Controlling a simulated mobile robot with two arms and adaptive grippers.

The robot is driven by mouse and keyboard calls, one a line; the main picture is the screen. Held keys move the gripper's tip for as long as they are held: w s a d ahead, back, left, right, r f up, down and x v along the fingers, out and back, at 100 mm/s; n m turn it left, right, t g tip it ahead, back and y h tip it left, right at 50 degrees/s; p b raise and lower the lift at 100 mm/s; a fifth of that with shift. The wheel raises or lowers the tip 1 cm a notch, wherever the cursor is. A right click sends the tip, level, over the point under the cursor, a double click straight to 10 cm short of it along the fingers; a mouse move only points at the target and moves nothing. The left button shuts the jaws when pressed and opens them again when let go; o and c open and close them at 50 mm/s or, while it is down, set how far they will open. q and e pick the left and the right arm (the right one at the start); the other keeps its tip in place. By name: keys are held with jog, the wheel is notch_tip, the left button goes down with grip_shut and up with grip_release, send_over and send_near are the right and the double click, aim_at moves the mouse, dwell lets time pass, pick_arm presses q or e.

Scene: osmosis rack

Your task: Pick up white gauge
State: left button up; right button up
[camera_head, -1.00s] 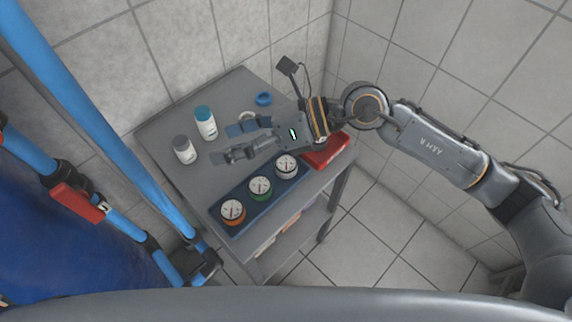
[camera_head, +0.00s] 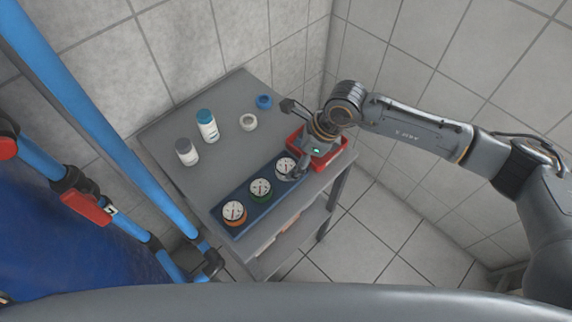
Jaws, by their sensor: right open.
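The white gauge (camera_head: 285,167) sits at the far right end of a blue tray (camera_head: 240,222) on the grey table. A green gauge (camera_head: 260,189) and an orange gauge (camera_head: 234,213) stand beside it in the same tray. My right gripper (camera_head: 291,142) is open, with its fingers pointing left and down by the white gauge. One finger is close to the gauge's right side; I cannot tell whether it touches. The left gripper is not in view.
A red box (camera_head: 340,158) lies under and behind my right gripper. Two white bottles, one blue-capped (camera_head: 208,128) and one grey-capped (camera_head: 187,154), stand on the table (camera_head: 180,185). A white ring (camera_head: 248,121) and a blue ring (camera_head: 264,101) lie at the back. Blue pipes (camera_head: 105,130) rise at the left.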

aim_at(288, 165)
jog(key=shift+w+a+f+p, duration=0.1)
jog(key=shift+a+f+p, duration=0.1)
jog(key=shift+f+p, duration=0.3)
jog(key=x, duration=0.1)
jog(key=p+x, duration=0.1)
jog(key=x, duration=0.1)
jog(key=shift+w+f, duration=0.25)
jog(key=shift+w, duration=0.05)
jog(key=shift+a+f, duration=0.15)
jog(key=shift+f, duration=0.25)
jog(key=shift+c, duration=0.2)
jog(key=c, duration=1.1)
